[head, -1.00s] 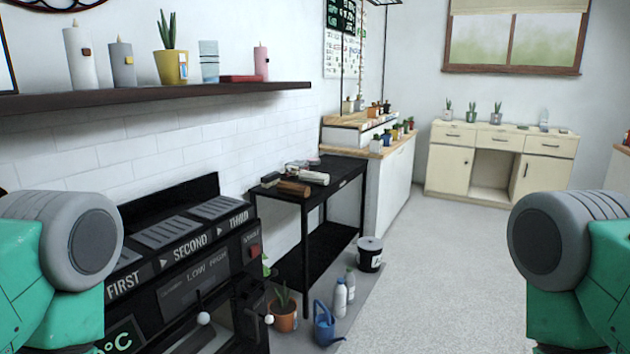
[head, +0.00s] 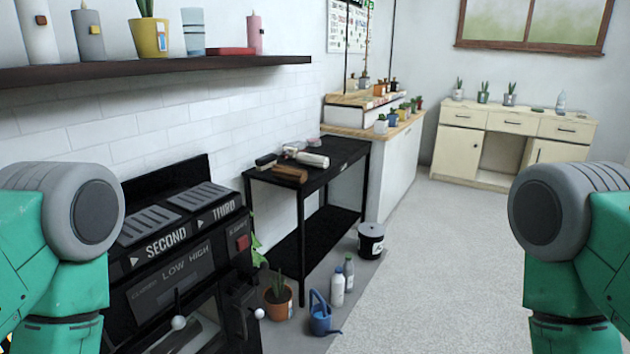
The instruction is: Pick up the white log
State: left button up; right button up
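A white log (head: 312,159) lies on top of the black table (head: 345,151) against the left wall. A brown log (head: 290,174) lies in front of it, and a dark item with a pale side (head: 266,161) lies to its left. Small items lie just behind the white log, too small to tell apart. My two green and grey arms show at the left and right picture edges, well short of the table. Neither gripper is in view.
A black machine (head: 185,250) with a labelled front stands at the left, before the table. A potted plant (head: 279,299), a blue watering can (head: 320,314), bottles (head: 337,287) and a black bucket (head: 371,241) stand on the floor near the table. The pale floor (head: 430,270) to the right is clear.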

aim_at(304, 159)
jog(key=i+l+u, duration=0.1)
jog(key=i+l, duration=0.55)
jog(key=i, duration=0.25)
jog(key=i+l+u, duration=0.1)
jog(key=i+l, duration=0.65)
jog(key=i, duration=0.1)
